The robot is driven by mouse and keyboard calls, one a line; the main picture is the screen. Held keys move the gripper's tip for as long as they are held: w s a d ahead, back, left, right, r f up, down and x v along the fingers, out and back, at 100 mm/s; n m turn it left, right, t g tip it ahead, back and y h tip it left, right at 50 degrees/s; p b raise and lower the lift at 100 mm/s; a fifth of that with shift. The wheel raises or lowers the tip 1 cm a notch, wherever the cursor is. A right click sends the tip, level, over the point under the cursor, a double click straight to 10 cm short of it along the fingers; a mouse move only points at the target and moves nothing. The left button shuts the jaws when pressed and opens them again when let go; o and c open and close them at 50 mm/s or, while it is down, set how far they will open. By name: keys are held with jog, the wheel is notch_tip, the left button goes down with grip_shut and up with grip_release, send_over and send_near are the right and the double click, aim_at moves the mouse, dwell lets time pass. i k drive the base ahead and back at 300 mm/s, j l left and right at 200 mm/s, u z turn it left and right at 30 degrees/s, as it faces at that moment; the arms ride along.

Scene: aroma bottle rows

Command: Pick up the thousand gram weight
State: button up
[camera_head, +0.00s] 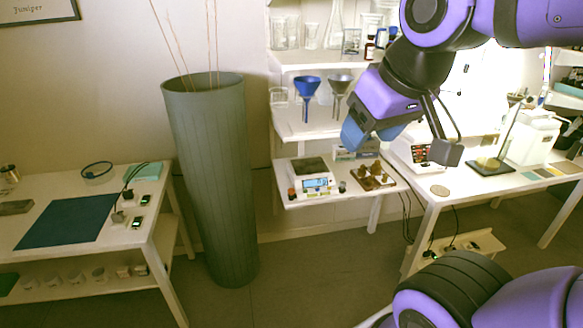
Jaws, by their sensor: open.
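Several brass-coloured weights (377,170) stand close together on a small dark wooden tray (388,183) on the white shelf, right of a balance. They are too small here for me to read which one is the thousand gram weight. My gripper (402,145) is open, with its two fingers spread wide. In the picture it hangs just above and to the right of the weights, with nothing between the fingers. How far it is from them in depth I cannot tell.
A white balance (314,181) stands left of the weights. Blue and grey funnels (306,90) hang in the shelf above. A second white instrument (413,154) is behind my gripper. A tall grey-green planter (212,180) and a table with a blue mat (68,221) stand left.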

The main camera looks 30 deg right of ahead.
aim_at(377, 169)
jog(key=z, duration=1.25)
